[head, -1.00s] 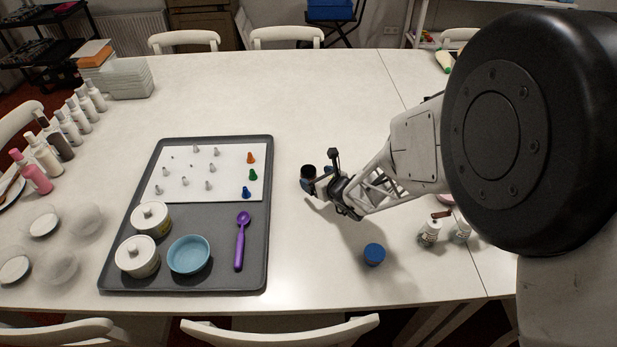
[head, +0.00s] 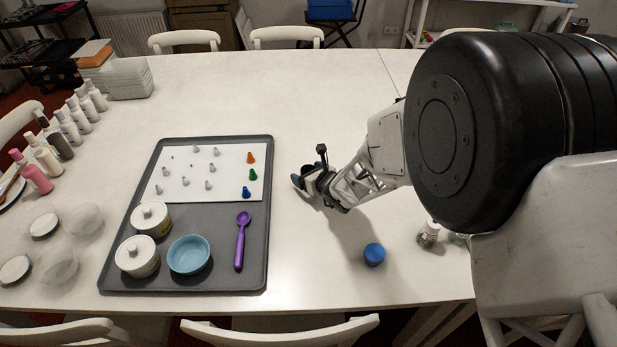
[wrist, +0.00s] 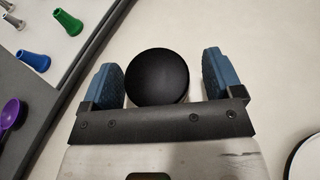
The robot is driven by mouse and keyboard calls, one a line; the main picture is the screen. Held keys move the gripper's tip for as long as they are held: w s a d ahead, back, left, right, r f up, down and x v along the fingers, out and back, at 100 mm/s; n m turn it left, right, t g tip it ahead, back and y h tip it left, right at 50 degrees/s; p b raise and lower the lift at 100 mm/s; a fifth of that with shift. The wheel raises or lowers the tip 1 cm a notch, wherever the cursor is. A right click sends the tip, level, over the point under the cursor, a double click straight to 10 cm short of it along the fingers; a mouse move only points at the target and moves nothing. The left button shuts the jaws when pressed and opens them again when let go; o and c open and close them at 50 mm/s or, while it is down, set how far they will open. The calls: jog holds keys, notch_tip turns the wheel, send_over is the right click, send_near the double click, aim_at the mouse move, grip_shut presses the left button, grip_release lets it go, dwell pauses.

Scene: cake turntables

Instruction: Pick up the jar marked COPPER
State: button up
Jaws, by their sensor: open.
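A jar with a round black lid (wrist: 158,77) stands between my gripper's fingers in the wrist view, seen from above. No label is readable, so I cannot tell whether it is marked COPPER. My gripper (wrist: 163,80) is open, with one blue pad on each side of the lid; the left pad is very close to it, and a small gap shows on the right. In the head view my gripper (head: 305,180) is low over the table, right of the tray, and largely hides this jar. A blue-lidded jar (head: 374,254) stands apart, nearer the front edge.
A grey tray (head: 215,275) with piping nozzles, white pots, a blue bowl and a purple spoon lies to the left. A small bottle (head: 428,234) stands at right, beside my arm. A pale disc (wrist: 305,160) shows at the wrist view's lower right.

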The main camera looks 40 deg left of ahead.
aim_at(307, 169)
dwell(0.6)
jog(key=c, duration=1)
jog(key=shift+r, duration=0.15)
jog(key=shift+c, duration=0.2)
jog(key=shift+r, duration=0.55)
notch_tip(307, 169, up, 2)
jog(key=shift+a+r, duration=0.1)
jog(key=s+d, duration=0.3)
jog(key=d, duration=0.1)
jog(key=s+d+r, duration=0.1)
jog(key=s+d, duration=0.2)
jog(key=d, duration=0.1)
jog(key=s+d, duration=0.3)
jog(key=d, duration=0.2)
jog(key=shift+s+r, duration=0.15)
